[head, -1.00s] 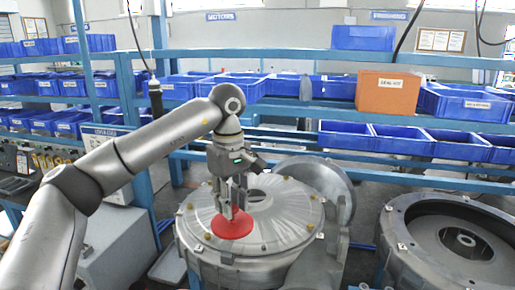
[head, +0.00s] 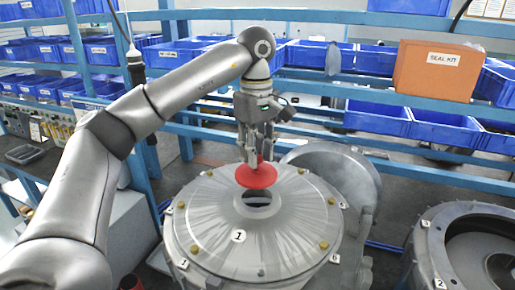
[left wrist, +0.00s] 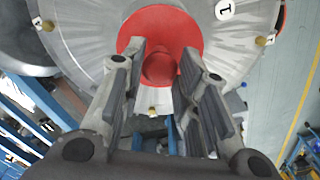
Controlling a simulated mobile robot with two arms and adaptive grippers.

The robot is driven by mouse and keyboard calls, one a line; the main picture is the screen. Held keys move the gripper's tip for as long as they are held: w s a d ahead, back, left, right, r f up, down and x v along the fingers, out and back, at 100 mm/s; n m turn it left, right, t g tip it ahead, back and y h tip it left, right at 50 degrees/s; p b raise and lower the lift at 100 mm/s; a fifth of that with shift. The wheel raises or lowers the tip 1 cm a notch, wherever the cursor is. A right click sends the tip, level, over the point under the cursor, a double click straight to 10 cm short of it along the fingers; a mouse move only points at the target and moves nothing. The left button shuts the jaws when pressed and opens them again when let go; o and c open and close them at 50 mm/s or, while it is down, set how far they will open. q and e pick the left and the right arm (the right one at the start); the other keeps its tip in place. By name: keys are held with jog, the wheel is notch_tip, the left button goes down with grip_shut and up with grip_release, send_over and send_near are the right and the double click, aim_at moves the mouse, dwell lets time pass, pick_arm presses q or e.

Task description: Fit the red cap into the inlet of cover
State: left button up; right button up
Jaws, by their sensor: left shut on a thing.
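The red cap (head: 256,178) is a flat disc with a knob. My left gripper (head: 258,160) is shut on the knob and holds the cap flat above the metal cover (head: 205,230). The inlet (head: 257,198), a dark round hole at the cover's centre, shows partly just below the cap's front edge; the cap hides its back part. In the left wrist view the red cap (left wrist: 135,28) lies between and beyond the fingers of my left gripper (left wrist: 160,58), and the inlet is hidden. I cannot tell the exact gap between cap and cover. My right gripper is out of view.
Gold bolts and number tags sit around the cover's rim. A round metal housing part (head: 340,175) stands behind it at the right. An open metal casing (head: 475,245) is at the far right. A blue rack with blue bins and an orange seal kit box (head: 437,70) stands behind.

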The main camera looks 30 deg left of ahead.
aim_at(258, 170)
pick_arm(q)
jog(key=shift+a, duration=0.1)
jog(key=shift+w, duration=0.25)
jog(key=shift+w+f+b, duration=0.2)
jog(key=shift+f+b, duration=0.25)
jog(key=shift+f, duration=0.5)
jog(key=shift+s+f+b, duration=0.1)
jog(key=shift+f+b, duration=0.2)
jog(key=shift+f, duration=0.5)
jog(key=shift+f+b, duration=0.65)
jog(key=shift+f, duration=0.25)
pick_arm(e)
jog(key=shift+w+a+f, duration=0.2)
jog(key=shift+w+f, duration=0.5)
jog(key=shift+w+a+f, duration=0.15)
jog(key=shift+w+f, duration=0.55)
pick_arm(q)
jog(key=shift+f+b, duration=0.35)
jog(key=shift+f, duration=0.05)
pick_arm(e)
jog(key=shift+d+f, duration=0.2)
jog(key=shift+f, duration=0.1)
